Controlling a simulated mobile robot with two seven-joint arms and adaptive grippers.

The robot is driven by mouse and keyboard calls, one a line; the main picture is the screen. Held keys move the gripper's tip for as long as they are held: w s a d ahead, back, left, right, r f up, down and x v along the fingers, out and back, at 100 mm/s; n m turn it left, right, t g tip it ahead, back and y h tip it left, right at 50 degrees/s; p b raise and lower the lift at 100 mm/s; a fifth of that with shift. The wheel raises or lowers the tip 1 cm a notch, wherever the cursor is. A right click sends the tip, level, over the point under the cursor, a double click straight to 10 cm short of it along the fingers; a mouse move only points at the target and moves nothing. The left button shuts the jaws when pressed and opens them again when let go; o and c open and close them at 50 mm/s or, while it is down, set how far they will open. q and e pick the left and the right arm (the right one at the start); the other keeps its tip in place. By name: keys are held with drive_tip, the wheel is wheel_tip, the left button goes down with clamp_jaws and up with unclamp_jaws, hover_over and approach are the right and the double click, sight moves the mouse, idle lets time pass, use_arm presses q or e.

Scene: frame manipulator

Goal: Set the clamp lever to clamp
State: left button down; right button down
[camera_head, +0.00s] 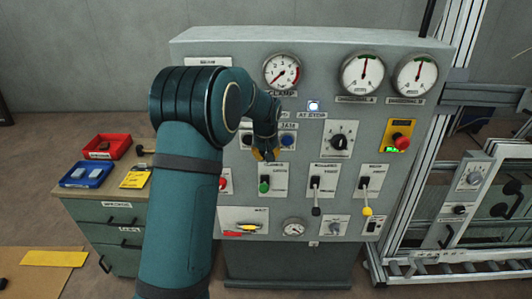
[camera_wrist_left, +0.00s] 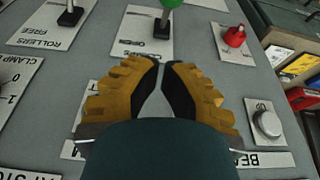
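Three levers stand on the grey control panel (camera_head: 345,250): a green-tipped one (camera_head: 264,186), a black-tipped one (camera_head: 316,210) and a yellow-tipped one (camera_head: 367,211). The black and yellow tips hang low on their plates; the green one sits higher. The lever labels are too small in the head view to tell which is the clamp lever. My left gripper (camera_head: 264,154) is in front of the panel, just above the green lever's plate. In the left wrist view its fingertips (camera_wrist_left: 162,65) are together and hold nothing. The green tip (camera_wrist_left: 171,3) is at the top edge there. My right gripper is not in view.
A black rotary knob (camera_head: 338,142) and a red emergency button (camera_head: 402,142) are to the right of the gripper. My left arm hides the panel's left part. A cabinet with red (camera_head: 106,147) and blue trays (camera_head: 87,174) stands left.

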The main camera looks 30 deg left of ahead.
sight(264, 185)
use_arm(q)
drive_tip(key=shift+f, duration=4.55)
drive_tip(key=shift+s, duration=0.1)
